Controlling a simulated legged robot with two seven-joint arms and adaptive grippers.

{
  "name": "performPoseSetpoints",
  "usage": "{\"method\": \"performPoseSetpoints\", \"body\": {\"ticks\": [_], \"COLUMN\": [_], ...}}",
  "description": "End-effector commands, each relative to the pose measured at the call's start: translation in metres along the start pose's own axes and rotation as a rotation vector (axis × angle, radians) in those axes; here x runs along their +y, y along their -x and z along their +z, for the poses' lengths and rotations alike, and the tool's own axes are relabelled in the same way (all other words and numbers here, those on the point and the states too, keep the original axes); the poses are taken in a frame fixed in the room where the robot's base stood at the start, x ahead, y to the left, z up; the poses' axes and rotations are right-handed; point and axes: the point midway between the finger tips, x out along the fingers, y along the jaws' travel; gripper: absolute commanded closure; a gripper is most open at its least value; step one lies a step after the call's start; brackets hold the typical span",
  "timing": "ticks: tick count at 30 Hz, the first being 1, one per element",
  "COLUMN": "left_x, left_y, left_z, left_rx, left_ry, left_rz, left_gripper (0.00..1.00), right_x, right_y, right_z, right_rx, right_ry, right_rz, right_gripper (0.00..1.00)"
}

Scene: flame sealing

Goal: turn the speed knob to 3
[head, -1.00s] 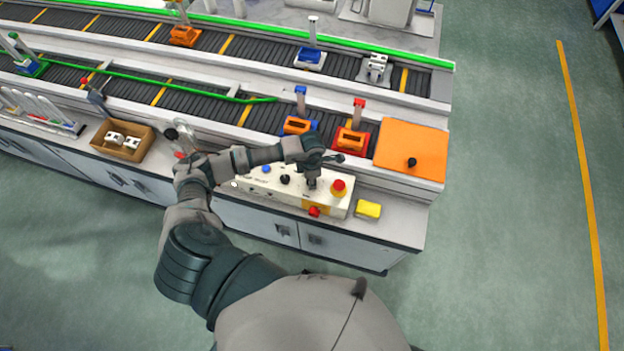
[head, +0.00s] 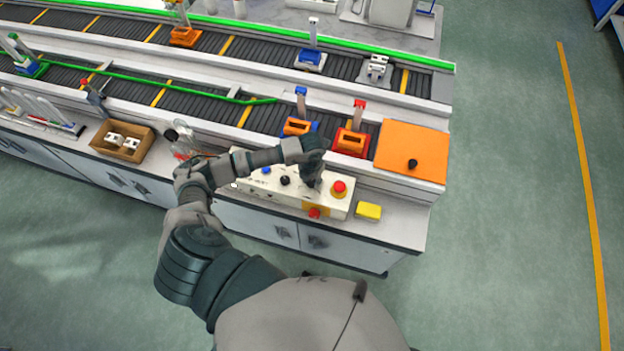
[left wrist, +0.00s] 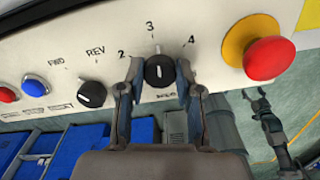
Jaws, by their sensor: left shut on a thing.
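The speed knob (left wrist: 159,71) is black with a white line and sits on the cream control panel. In the left wrist view its white line points up at the 3, between the printed 2 and 4. My left gripper (left wrist: 158,78) has one finger on each side of the knob and is shut on it. In the head view my left gripper (head: 312,180) reaches down to the control box (head: 262,189) and hides the knob. A small dark arm end, seemingly my right gripper (left wrist: 262,104), hangs beyond the panel in the left wrist view; its jaws are unclear.
A red emergency button (head: 339,187) stands just right of the gripper. Another black knob (left wrist: 92,94) and a blue button (left wrist: 34,86) lie to the left. A yellow block (head: 368,210) and an orange board (head: 412,148) are farther right.

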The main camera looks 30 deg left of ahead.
Motion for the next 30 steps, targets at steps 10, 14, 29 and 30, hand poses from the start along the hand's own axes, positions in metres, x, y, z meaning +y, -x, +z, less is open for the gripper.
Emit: {"method": "performPoseSetpoints", "body": {"ticks": [10,14,29,30], "left_x": [0.0011,0.0009,0.0003,0.0002], "left_y": [0.0001,0.0000,-0.0004,-0.0004], "left_z": [0.0002,0.0001,-0.0002,-0.0002], "left_rx": [0.000,0.000,0.001,0.001], "left_ry": [0.116,0.127,0.128,0.128], "left_rz": [0.003,0.002,0.001,0.001], "left_gripper": [1.00,1.00,0.40,0.40], "right_x": [-0.0002,-0.0003,-0.0005,-0.0005], "right_y": [0.0009,0.0009,0.0009,0.0009], "right_z": [-0.0001,-0.0001,-0.0001,-0.0001], "right_rx": [0.000,0.000,0.000,0.000], "right_ry": [0.000,0.000,0.000,0.000], "right_rz": [0.000,0.000,-0.001,-0.001], "right_gripper": [0.20,0.20,0.20,0.20]}}
